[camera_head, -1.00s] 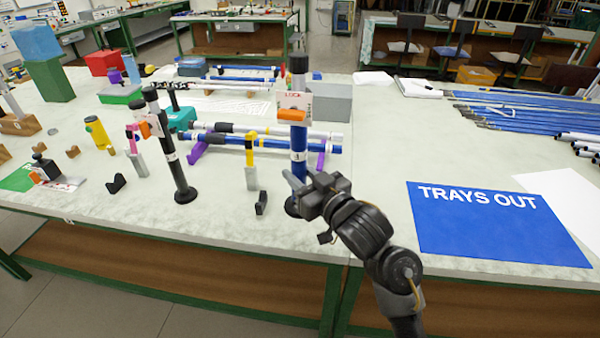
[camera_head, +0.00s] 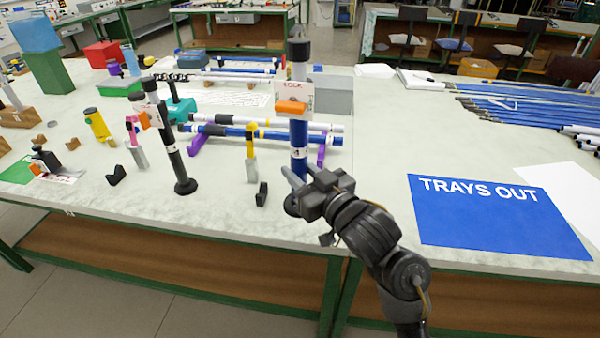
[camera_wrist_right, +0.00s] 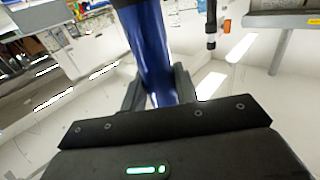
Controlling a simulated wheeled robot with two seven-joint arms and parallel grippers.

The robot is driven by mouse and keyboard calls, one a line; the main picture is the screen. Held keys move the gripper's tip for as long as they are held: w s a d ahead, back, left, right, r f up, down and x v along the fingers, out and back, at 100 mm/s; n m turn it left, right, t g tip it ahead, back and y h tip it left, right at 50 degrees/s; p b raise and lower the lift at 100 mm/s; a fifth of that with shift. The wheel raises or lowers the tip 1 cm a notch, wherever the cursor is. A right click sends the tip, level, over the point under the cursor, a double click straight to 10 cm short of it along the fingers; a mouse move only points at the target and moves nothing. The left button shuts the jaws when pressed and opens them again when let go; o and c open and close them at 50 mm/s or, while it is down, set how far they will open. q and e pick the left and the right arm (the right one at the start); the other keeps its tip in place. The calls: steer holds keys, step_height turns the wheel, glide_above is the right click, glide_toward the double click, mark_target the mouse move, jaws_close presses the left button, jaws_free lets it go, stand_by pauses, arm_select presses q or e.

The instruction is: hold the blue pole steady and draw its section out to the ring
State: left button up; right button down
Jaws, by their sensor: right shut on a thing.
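The blue pole (camera_head: 299,135) stands upright on a dark round foot near the table's front edge. It has an orange lever (camera_head: 291,107), a white tag marked LOCK, and a pale section (camera_head: 298,71) under a black top (camera_head: 298,50). I cannot make out a ring on that section. My right gripper (camera_head: 293,180) is at the pole's lower part, from the front right. In the right wrist view the blue tube (camera_wrist_right: 150,50) runs down between the two fingers (camera_wrist_right: 158,92), and the gripper is shut on it. My left gripper is out of view.
A black pole (camera_head: 170,140) with its own orange lever stands to the left. A small black cradle (camera_head: 262,194) and a yellow-topped post (camera_head: 251,155) are close left of the blue pole. A blue TRAYS OUT mat (camera_head: 490,225) lies right.

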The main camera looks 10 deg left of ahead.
steer(key=shift+w+f, duration=0.5)
steer(key=shift+w, duration=0.15)
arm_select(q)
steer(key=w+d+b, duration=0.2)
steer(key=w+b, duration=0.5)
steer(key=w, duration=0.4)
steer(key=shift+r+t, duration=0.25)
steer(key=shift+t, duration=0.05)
arm_select(e)
steer(key=w+a+f, duration=0.2)
steer(key=w+f, duration=0.7)
steer(key=w, duration=0.2)
steer(key=shift+w+f, duration=0.15)
steer(key=shift+w, duration=0.05)
